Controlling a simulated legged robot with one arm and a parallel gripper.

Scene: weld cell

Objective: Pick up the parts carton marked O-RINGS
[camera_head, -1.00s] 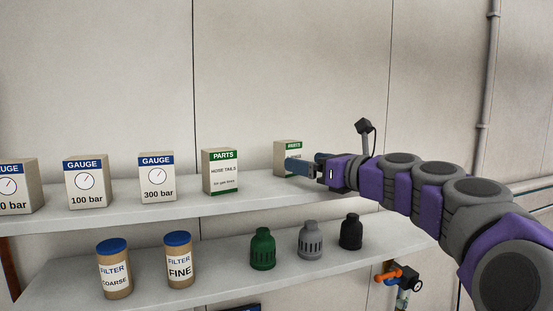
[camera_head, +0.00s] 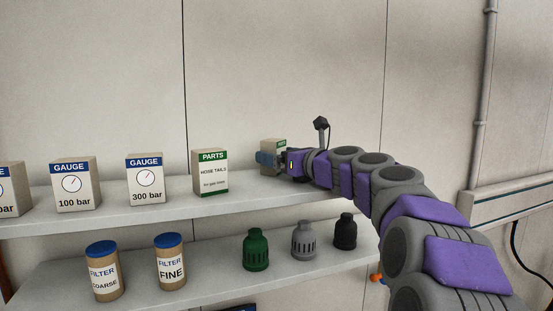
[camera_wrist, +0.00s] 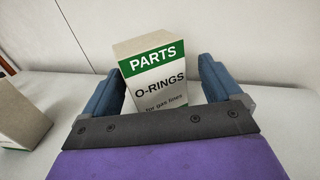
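The O-RINGS parts carton (camera_wrist: 155,78), beige with a green PARTS band, stands upright in the wrist view. Its lower front is hidden behind my gripper's dark crossbar. My gripper (camera_wrist: 160,80) has one blue finger on each side of the carton. The fingers look spread, with the carton between them; a narrow gap seems to show on the right, and contact on the left is unclear. In the head view my gripper (camera_head: 268,159) covers most of the carton (camera_head: 271,143) at the right of the upper shelf.
The HOSE TAILS parts carton (camera_head: 211,173) stands left of my gripper on the upper shelf (camera_head: 240,197). Gauge boxes (camera_head: 146,180) stand further left. The lower shelf (camera_head: 210,268) holds filter cans (camera_head: 170,262) and green, grey and black caps (camera_head: 304,241). The wall is close behind.

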